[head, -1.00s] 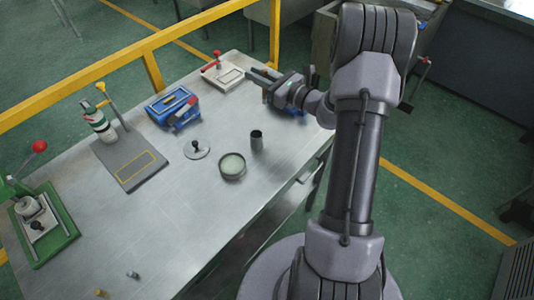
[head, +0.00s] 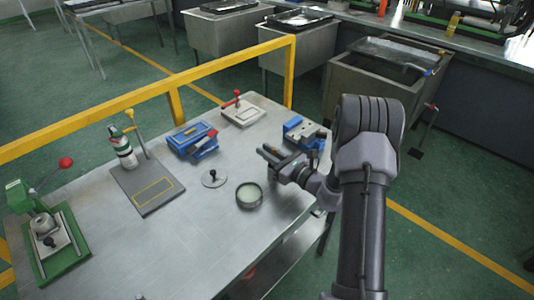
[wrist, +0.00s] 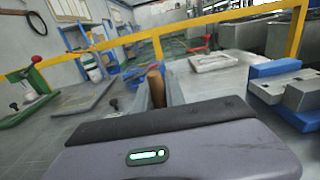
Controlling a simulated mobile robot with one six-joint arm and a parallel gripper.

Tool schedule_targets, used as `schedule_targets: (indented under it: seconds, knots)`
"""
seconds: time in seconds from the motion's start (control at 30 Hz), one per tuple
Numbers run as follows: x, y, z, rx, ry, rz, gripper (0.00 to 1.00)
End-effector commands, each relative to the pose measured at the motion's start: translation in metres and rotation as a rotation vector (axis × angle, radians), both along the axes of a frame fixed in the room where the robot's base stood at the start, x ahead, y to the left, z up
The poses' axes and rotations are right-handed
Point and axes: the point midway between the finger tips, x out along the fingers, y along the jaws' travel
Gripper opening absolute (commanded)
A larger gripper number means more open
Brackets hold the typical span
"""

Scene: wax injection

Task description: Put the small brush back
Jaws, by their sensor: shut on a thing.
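My gripper (head: 269,152) is above the right part of the metal table, beside the round dish (head: 249,195). In the wrist view its fingers (wrist: 157,98) are closed around a brown wooden piece (wrist: 155,82), which looks like the small brush's handle. It stands roughly upright between the fingers; its lower end and any bristles are hidden. The dark cup is not visible now; my gripper and wrist cover the area where it stood, to the right of the dish.
A blue vice-like block (head: 304,133) stands just beyond my gripper. A round lid with a knob (head: 214,178), a blue box (head: 192,138), a white plate with a red handle (head: 243,112), a grey board (head: 147,186) and a green press (head: 48,240) are on the table (head: 180,240). A yellow rail (head: 225,78) runs behind.

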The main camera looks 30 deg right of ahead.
Motion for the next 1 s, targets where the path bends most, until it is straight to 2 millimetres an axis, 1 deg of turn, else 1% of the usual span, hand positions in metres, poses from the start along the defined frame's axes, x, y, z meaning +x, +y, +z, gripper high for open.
schedule_targets:
  seconds: [0.1,0.13,0.2,0.23,0.47,0.57,0.6,0.67,0.9,1.0]
  knots:
    - [0.0,0.0,-0.005,0.0,0.0,0.0,0.0]
    - [0.0,0.0,-0.004,0.0,0.0,0.0,0.21]
    - [0.0,0.0,-0.003,0.0,0.0,0.0,0.35]
    - [0.0,0.0,-0.003,0.0,0.0,0.0,0.37]
    - [0.0,0.0,-0.003,0.0,0.0,0.0,0.37]
    - [0.0,0.0,0.002,0.0,0.0,0.0,0.37]
    - [-0.004,-0.002,0.002,0.001,0.001,-0.002,0.37]
    - [-0.014,-0.006,0.002,0.001,0.003,-0.002,0.37]
    - [-0.07,-0.027,0.003,0.002,0.002,-0.005,0.37]
    - [-0.091,-0.034,0.003,0.002,0.001,-0.004,0.37]
